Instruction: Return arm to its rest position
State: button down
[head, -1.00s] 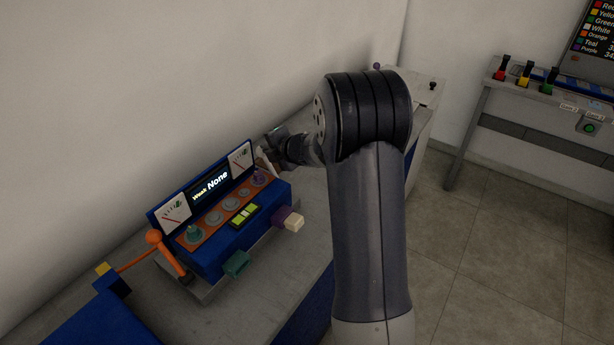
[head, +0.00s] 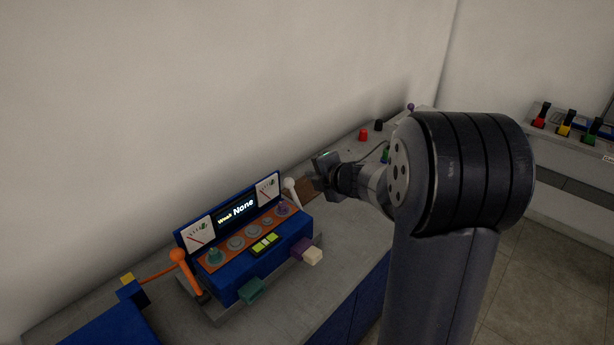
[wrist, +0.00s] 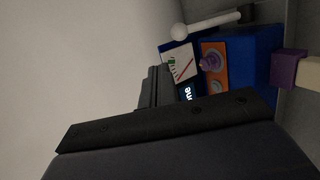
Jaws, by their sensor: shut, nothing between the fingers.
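My arm rises at the right of the head view, bent at a thick black joint. My gripper (head: 322,175) is at its end, above the counter, up and right of the blue control panel (head: 228,280). It is shut and empty, though its fingertips are small and partly hidden in the head view. In the wrist view the gripper (wrist: 152,88) shows as dark fingers, with the panel (wrist: 243,58) beyond it, turned sideways. The panel has a screen (head: 237,208) reading "None", two gauges and a row of knobs.
An orange-knobbed lever (head: 180,256) stands at the panel's left, a white-knobbed lever (head: 291,186) at its right. Red (head: 364,134) and black (head: 378,125) knobs stand farther along the counter (head: 345,215) by the wall. Another table (head: 570,150) with colored levers is at the right.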

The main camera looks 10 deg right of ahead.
jog(key=shift+s+d+r, duration=0.2)
jog(key=shift+s+r, duration=0.25)
jog(key=shift+s, duration=0.1)
jog(key=s+f+b+x, duration=0.1)
jog(key=f+x, duration=0.1)
jog(key=x, duration=0.9)
jog(key=shift+d+f, duration=0.15)
jog(key=shift+d, duration=0.1)
jog(key=shift+w, duration=0.1)
